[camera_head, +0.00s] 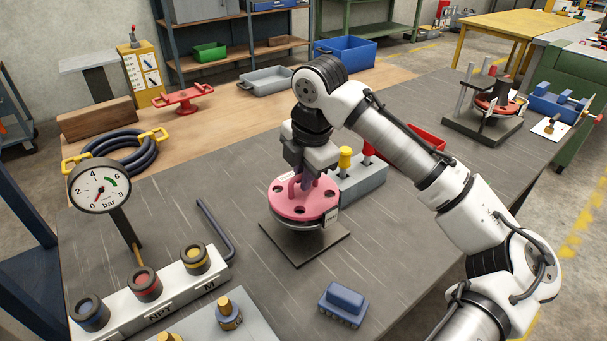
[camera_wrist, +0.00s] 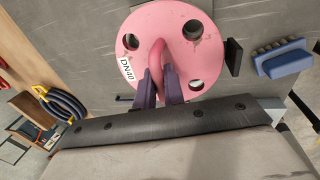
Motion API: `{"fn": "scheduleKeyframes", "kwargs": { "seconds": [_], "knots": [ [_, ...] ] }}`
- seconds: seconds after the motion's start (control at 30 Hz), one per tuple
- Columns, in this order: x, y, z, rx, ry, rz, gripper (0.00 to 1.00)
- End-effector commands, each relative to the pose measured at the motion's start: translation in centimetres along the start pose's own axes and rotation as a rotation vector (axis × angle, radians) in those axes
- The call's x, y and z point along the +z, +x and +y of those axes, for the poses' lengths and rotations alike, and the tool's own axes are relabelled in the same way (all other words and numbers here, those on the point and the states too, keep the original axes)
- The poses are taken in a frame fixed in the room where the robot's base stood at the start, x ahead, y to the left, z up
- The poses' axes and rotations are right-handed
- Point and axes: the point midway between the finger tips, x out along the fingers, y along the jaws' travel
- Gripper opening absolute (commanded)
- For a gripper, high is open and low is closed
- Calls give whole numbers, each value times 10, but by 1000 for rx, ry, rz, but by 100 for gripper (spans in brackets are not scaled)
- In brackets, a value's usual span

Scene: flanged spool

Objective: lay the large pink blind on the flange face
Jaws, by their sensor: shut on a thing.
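The large pink blind (camera_head: 285,204) is a round disc with several bolt holes, a looped pink handle and a white label. In the wrist view the blind (camera_wrist: 185,25) shows the label "DN40". My gripper (camera_head: 308,180) is shut on the handle from above; its purple fingers (camera_wrist: 158,90) pinch the loop. The blind looks about level, directly over the grey flange (camera_head: 302,227), whose rim shows just beneath it. The flange stands above a dark square base plate (camera_head: 318,247). The blind covers the flange face, and I cannot tell whether they touch or how the holes line up.
A grey block (camera_head: 362,182) with yellow and red knobs stands close behind right. A bent dark rod (camera_head: 214,232) lies left, a blue brush (camera_head: 343,303) in front. The gauge (camera_head: 100,188) and fitting rack (camera_head: 150,290) are front left. Another flange stand (camera_head: 490,105) is back right.

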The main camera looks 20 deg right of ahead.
Motion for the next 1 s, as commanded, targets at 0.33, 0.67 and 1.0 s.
{"fn": "scheduleKeyframes", "kwargs": {
  "seconds": [0.33,0.67,1.0],
  "knots": [
    [0,0,0,4,0,-1,0],
    [0,5,-1,5,0,-1,0],
    [0,10,-2,5,0,-1,0]
  ]
}}
